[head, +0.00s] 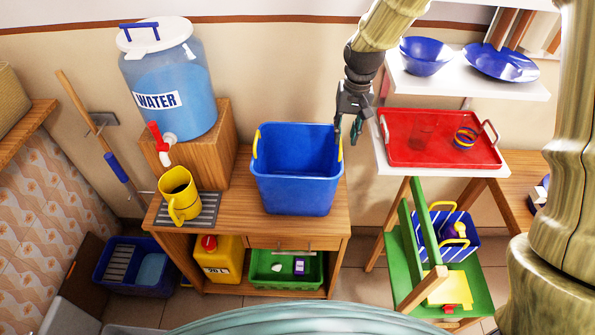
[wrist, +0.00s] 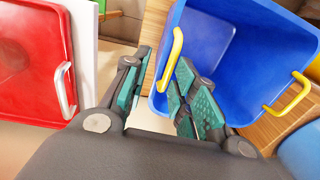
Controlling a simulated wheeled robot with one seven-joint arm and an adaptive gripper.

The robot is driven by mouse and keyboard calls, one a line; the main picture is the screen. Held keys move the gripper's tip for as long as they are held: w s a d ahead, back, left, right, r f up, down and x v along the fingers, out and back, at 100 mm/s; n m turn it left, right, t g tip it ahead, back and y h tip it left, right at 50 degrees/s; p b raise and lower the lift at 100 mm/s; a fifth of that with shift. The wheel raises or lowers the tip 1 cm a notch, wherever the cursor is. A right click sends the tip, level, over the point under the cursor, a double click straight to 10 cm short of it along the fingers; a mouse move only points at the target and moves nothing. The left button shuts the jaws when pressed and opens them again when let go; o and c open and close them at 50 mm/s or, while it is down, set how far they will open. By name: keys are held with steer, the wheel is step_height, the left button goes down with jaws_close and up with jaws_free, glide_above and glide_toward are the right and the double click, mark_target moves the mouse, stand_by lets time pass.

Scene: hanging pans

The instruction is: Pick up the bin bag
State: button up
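I cannot make out a bin bag in either view. A blue bin (head: 297,188) with yellow handles stands on the wooden bench, and its inside looks empty. It also fills the upper right of the wrist view (wrist: 262,40). My gripper (head: 347,132) hangs pointing down at the bin's right rim in the head view. Its fingers are apart with nothing between the pads. In the wrist view, the bin's near yellow handle (wrist: 170,62) shows beyond the gap between the fingertips (wrist: 161,78); I cannot tell whether they touch.
A red tray (head: 400,150) on a white shelf is close right of my gripper. A water container (head: 180,95) and yellow mug (head: 179,193) stand left of the bin. A green stepped stand (head: 412,245) holds a striped basket (head: 462,247). Blue bowls (head: 426,57) sit above.

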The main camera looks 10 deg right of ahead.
mark_target(338, 158)
steer(key=f, duration=0.2)
steer(key=f+p, duration=0.1)
steer(key=shift+a+f, duration=0.4)
steer(key=shift+w+f, duration=0.1)
steer(key=shift+f, duration=0.2)
steer(key=shift+s+f, duration=0.2)
steer(key=shift+f, duration=0.05)
steer(key=shift+a+f+p, duration=0.2)
steer(key=shift+f+p, duration=1.05)
steer(key=shift+f, duration=1.25)
jaws_close()
